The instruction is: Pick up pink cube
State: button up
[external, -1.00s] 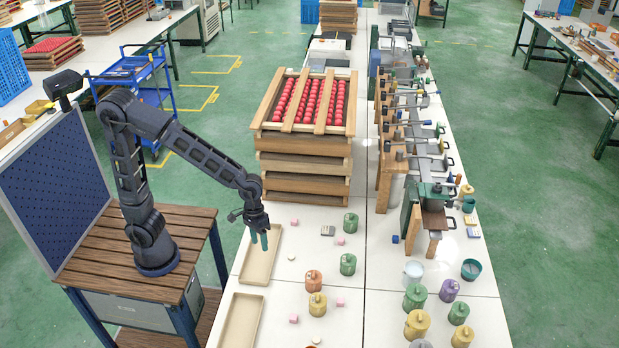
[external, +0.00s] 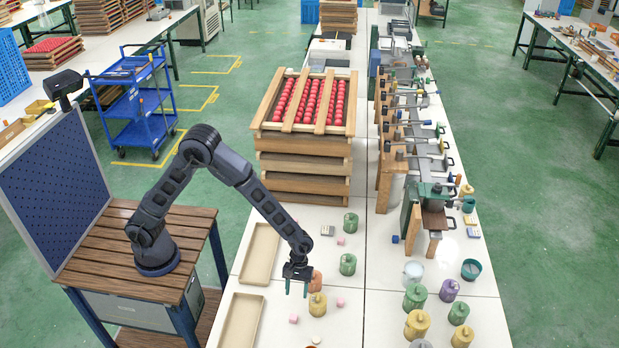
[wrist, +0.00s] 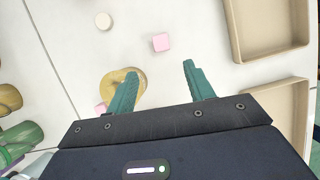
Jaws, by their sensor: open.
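A pink cube (external: 294,319) lies on the white table, in front of my gripper in the external view. It also shows in the wrist view (wrist: 160,42), ahead of and between the fingertips. A second pink cube (external: 341,302) lies right of the yellow pot; in the wrist view it (wrist: 100,108) is partly hidden by the left finger. A third pink cube (external: 340,241) lies farther back. My gripper (external: 297,291) is open and empty above the table, its green fingers pointing down. In the wrist view its fingers (wrist: 158,78) are wide apart.
A yellow pot (external: 317,304) and a partly hidden orange pot (external: 316,282) stand close right of my gripper. Two beige trays (external: 246,279) (external: 226,334) lie to the left. A pale round piece (wrist: 103,20) lies near the cube. Green pots (external: 348,265) stand behind right.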

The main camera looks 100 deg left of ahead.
send_over(294, 316)
jog(key=a, duration=0.3)
jog(key=f, duration=0.5)
jog(key=shift+w+d, duration=0.1)
jog(key=shift+w, duration=0.1)
jog(key=shift+d+x, duration=0.1)
jog(key=shift+x, duration=1.35)
jog(key=shift+d+x, duration=0.15)
jog(key=shift+x, duration=1.25)
jog(key=shift+s+r, duration=0.15)
jog(key=c, duration=1)
